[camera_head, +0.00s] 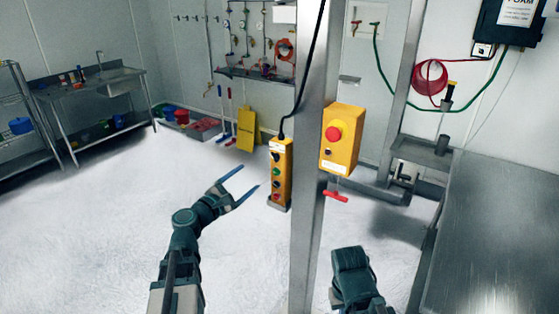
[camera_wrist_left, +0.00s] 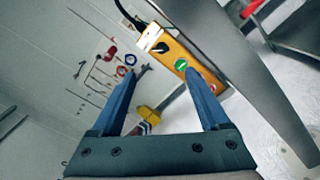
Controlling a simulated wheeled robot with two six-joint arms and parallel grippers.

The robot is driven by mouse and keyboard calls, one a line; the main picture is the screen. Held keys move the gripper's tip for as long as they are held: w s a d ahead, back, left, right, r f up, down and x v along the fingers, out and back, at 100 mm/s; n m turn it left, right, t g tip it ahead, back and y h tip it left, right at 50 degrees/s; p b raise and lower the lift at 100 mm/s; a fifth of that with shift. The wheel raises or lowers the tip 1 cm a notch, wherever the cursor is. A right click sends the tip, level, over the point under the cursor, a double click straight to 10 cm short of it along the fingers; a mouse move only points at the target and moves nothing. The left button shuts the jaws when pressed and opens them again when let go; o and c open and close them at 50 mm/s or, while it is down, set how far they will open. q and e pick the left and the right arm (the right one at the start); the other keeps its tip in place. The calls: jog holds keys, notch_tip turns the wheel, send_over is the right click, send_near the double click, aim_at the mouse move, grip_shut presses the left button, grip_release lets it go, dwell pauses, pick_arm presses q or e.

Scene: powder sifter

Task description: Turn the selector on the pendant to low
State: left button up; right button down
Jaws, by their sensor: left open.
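The yellow pendant (camera_head: 284,170) hangs upright on a black cable beside the steel post. Its face carries a column of controls, among them a dark knob (camera_head: 275,157), a green button (camera_head: 277,172) and a red one lower down. In the left wrist view the pendant (camera_wrist_left: 207,76) appears tilted, with a black knob (camera_wrist_left: 160,47) and a green button (camera_wrist_left: 181,64). Which way the knob points is too small to tell. My left gripper (camera_head: 249,178) is open and empty, its fingertips left of the pendant and apparently apart from it. My right gripper's fingers do not show.
The steel post (camera_head: 308,150) stands just right of the pendant. A yellow emergency-stop box (camera_head: 341,140) with a red T-handle (camera_head: 335,196) below is on its right. A steel table (camera_head: 495,235) fills the right.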

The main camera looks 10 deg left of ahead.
aim_at(274, 158)
pick_arm(q)
jog(key=x, duration=1.4)
jog(key=shift+s+f, duration=0.1)
grip_shut()
